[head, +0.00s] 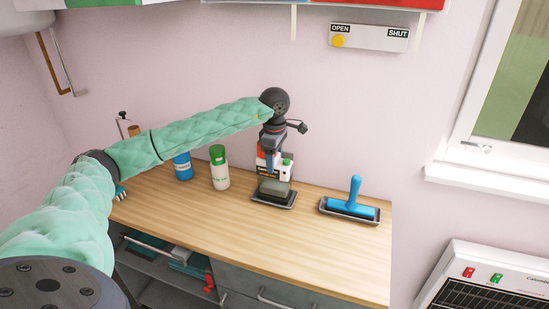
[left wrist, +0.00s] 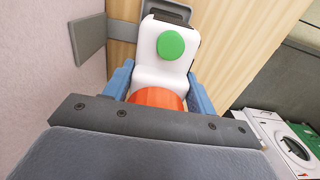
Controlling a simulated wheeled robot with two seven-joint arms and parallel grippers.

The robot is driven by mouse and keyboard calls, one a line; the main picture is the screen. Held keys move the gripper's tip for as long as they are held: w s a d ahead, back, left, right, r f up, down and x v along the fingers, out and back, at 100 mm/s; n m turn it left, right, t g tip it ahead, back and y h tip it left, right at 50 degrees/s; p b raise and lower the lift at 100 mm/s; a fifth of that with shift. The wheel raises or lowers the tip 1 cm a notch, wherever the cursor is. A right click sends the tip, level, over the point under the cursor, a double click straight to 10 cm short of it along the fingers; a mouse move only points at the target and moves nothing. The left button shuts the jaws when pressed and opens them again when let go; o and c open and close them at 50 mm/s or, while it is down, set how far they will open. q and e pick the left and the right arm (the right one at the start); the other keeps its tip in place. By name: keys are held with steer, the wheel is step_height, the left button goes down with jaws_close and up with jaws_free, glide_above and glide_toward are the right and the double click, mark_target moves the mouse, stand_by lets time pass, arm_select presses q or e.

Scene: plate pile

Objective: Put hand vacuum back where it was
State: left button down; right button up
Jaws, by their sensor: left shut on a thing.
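The hand vacuum (head: 286,171) is white with a green button and an orange-red part. My left gripper (head: 270,148) is shut on it from above, at the back of the wooden worktop. In the left wrist view the hand vacuum (left wrist: 160,72) sits between the two blue fingers of my left gripper (left wrist: 156,92), the orange part nearest me. In the head view a grey-green block (head: 273,187) and a dark tray (head: 273,202) show just in front of and below the vacuum. I cannot tell whether the vacuum touches them. My right gripper is not in view.
A blue roller (head: 355,195) lies in a dark tray to the right. A white bottle with a green cap (head: 219,170) and a blue bottle (head: 182,167) stand to the left. The front of the worktop (head: 235,225) is clear. A pink wall is behind.

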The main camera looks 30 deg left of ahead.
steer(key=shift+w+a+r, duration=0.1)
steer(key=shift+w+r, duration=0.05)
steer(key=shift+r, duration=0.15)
arm_select(q)
steer(key=c, duration=0.5)
jaws_free()
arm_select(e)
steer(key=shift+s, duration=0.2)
arm_select(q)
steer(key=shift+r, duration=0.35)
step_height(320, 180, up, 3)
steer(key=shift+r+b, duration=0.2)
steer(key=shift+b, duration=0.75)
step_height(320, 180, up, 8)
steer(key=shift+b, duration=1.1)
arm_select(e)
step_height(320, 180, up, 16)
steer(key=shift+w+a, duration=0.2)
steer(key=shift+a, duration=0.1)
